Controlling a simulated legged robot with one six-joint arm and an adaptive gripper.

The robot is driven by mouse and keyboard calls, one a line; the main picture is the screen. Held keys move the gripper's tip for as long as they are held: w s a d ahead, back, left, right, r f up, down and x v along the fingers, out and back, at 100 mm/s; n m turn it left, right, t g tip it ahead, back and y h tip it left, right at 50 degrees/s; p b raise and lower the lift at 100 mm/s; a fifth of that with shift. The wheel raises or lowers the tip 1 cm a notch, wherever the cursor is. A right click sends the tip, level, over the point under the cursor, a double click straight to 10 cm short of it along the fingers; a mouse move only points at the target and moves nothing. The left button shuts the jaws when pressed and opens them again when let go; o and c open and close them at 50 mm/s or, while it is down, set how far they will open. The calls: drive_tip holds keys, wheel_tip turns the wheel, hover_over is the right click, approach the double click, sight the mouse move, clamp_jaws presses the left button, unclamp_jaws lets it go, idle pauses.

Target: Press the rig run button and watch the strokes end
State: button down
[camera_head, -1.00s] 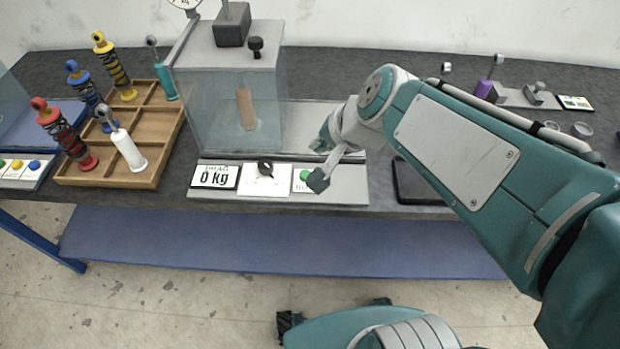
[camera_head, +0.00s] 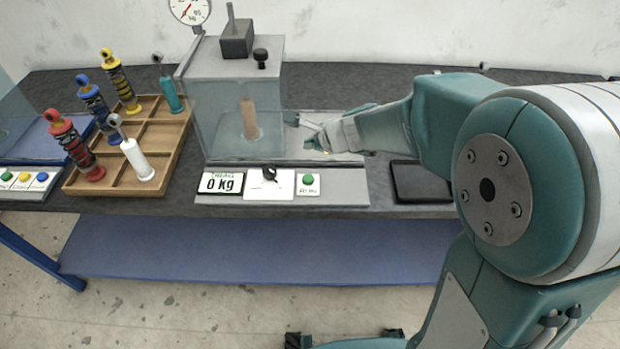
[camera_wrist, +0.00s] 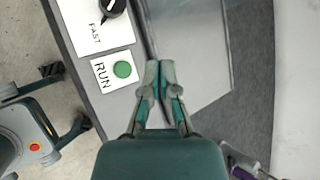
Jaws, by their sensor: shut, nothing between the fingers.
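The green run button (camera_head: 308,179) sits on a white plate at the right of the rig's front panel (camera_head: 340,187). In the wrist view the button (camera_wrist: 123,69) is beside the word RUN, left of my fingertips. My gripper (camera_head: 308,142) is shut and empty, behind and apart from the button in the head view; its fingertips (camera_wrist: 160,68) also show in the wrist view. The rig's clear box (camera_head: 215,130) holds a brown cylinder (camera_head: 249,118) standing upright. A black selector knob (camera_head: 269,174) sits between display and button.
A wooden tray (camera_head: 130,183) with several coloured shock absorbers stands left of the rig. A dial gauge (camera_head: 190,9) is at the rig's upper left. A black tray (camera_head: 420,183) lies right of the panel. My arm hides the bench's right side.

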sight(310, 178)
drive_tip(key=shift+a+f, duration=0.1)
drive_tip(key=shift+f, duration=4.3)
drive_tip(key=shift+s+f, duration=0.1)
drive_tip(key=shift+f, duration=0.25)
